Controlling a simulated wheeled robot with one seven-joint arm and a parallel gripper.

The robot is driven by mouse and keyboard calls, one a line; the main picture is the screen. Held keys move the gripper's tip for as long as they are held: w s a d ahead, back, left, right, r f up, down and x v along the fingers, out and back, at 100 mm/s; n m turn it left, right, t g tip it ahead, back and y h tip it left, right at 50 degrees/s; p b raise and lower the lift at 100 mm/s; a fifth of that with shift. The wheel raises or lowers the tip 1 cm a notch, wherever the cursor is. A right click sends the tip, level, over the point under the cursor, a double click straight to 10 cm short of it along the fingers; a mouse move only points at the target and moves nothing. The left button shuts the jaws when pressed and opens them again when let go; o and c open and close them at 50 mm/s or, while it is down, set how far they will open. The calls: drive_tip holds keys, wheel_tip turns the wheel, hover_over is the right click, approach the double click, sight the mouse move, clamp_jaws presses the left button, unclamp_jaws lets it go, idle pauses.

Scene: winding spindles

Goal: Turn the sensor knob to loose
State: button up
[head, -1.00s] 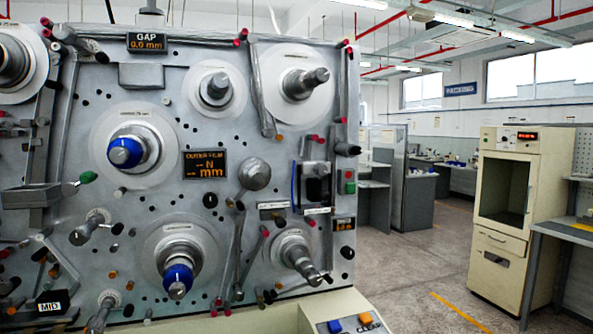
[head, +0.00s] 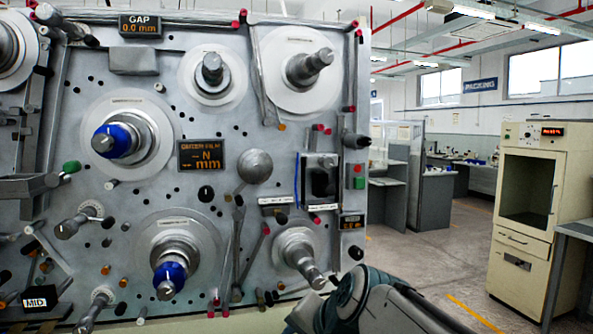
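The winding machine's upright grey panel (head: 225,130) fills the left and middle of the head view. A small round black knob (head: 205,193) with a pale mark sits below the OUTER FILM display (head: 202,156). Another black knob (head: 355,252) sits at the panel's lower right edge. No readable label shows which one is the sensor knob. A small display reading MID (head: 39,298) is at the lower left. My arm shows at the bottom right of the panel, but my gripper is not in view.
Two blue-collared spindles (head: 120,140) and several bare metal ones (head: 308,67) stick out from the panel. Green and red buttons (head: 359,183) are near its right edge. A cream cabinet (head: 533,190) stands at the right. The floor (head: 425,250) between is clear.

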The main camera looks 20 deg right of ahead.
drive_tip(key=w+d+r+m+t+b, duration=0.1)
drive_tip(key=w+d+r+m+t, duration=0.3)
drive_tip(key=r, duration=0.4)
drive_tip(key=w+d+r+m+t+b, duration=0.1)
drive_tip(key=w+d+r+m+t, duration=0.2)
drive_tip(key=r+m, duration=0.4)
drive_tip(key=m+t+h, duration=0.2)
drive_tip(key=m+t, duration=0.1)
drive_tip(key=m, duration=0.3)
approach(329, 163)
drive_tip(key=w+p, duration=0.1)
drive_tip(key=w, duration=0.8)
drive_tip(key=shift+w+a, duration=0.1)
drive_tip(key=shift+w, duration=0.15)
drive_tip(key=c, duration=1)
